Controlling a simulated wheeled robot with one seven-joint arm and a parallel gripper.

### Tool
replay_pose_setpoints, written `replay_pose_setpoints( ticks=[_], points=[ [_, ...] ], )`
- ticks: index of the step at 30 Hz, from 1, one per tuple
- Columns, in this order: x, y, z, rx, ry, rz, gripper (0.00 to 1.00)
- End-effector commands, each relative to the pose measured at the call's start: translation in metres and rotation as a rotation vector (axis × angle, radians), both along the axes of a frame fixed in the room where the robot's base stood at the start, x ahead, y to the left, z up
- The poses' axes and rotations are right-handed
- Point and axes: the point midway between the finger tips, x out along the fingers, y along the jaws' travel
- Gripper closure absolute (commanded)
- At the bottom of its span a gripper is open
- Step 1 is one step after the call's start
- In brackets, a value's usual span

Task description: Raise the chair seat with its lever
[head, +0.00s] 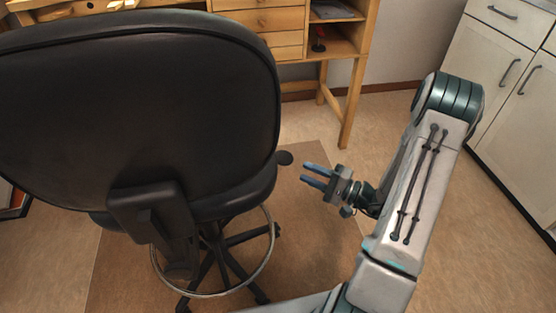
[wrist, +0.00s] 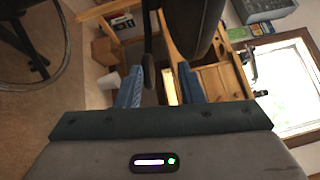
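The black office chair (head: 140,110) stands at the left of the head view with its backrest toward me. Its lever (head: 284,158), a dark rod with a rounded paddle end, sticks out to the right from under the seat (head: 235,195). My gripper (head: 305,172) is open, with its two blue fingers pointing at the lever end from the right. In the wrist view, the lever (wrist: 148,70) lines up between the fingers of my gripper (wrist: 160,80), nearer the left finger. The lever end appears just beyond the fingertips; I cannot tell whether they touch. Nothing is held.
The chair's foot ring (head: 268,245) and star base are below the seat. A wooden workbench (head: 345,100) with drawers stands behind. White cabinets (head: 515,85) are at the right. The floor between the chair and the cabinets is clear except for my arm.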

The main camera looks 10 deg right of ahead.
Motion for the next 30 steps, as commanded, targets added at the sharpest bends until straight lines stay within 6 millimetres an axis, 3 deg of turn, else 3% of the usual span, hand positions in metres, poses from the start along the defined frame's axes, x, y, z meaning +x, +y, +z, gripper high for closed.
replay_pose_setpoints(
  ticks=[1, 3, 9, 24, 30],
  points=[
    [0.002, -0.009, -0.020, 0.013, -0.009, -0.049, 0.66],
    [0.005, -0.018, -0.030, 0.020, -0.025, -0.101, 0.66],
    [0.013, -0.023, -0.038, 0.022, -0.044, -0.153, 0.66],
    [0.083, 0.043, -0.027, 0.022, -0.044, -0.148, 0.66],
    [0.102, 0.060, -0.023, 0.021, -0.043, -0.150, 0.66]
  ],
)
